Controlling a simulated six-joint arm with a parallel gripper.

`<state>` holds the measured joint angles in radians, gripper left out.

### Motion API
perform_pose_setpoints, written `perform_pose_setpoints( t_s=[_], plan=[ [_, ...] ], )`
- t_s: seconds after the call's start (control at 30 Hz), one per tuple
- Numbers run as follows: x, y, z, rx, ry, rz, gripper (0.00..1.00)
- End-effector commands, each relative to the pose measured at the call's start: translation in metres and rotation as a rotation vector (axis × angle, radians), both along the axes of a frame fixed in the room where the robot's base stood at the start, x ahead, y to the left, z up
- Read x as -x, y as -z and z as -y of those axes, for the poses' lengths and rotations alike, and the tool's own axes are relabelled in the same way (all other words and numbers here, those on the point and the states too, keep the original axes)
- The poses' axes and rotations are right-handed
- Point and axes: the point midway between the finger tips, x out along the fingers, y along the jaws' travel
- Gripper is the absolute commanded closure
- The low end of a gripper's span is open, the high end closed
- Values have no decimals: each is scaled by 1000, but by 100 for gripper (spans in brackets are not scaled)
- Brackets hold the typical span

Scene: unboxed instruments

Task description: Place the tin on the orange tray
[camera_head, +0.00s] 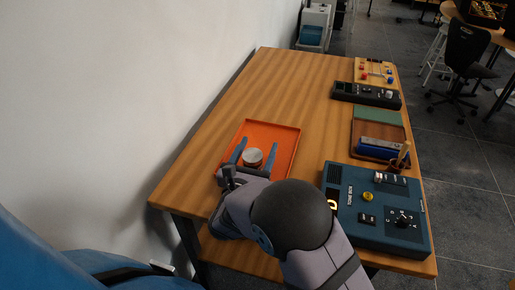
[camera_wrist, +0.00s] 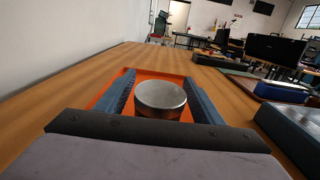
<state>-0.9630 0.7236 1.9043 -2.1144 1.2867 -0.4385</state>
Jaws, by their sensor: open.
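The tin (camera_head: 253,157) is a short round silver can on the orange tray (camera_head: 284,138) at the left of the table. In the wrist view the tin (camera_wrist: 160,97) stands upright between the two blue fingers of my gripper (camera_wrist: 158,92). In the head view my gripper (camera_head: 254,151) is open, its fingers on either side of the tin with gaps showing. The tray's orange floor and rim (camera_wrist: 129,79) show around the fingers. The near part of the tray is hidden by my gripper, and I cannot see the tin's base clearly.
A blue instrument box (camera_head: 345,205) with knobs stands right of my arm. Behind it are a brown wooden tray (camera_head: 362,129) with a blue item, a dark device (camera_head: 366,95) and a wooden board (camera_head: 373,71). The table's far left (camera_head: 285,85) is clear. A white wall borders the left.

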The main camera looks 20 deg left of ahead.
Motion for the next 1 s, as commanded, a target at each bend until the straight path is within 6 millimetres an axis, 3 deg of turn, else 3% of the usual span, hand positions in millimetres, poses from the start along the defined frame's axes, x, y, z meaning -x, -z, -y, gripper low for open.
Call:
perform_pose_setpoints(
  t_s=[0.17,0.6,1.0],
  plan=[
    [10,-3,-1,0,-3,1,39],
    [67,-2,-1,-1,-2,0,39],
    [75,-3,0,0,0,0,39]
  ],
)
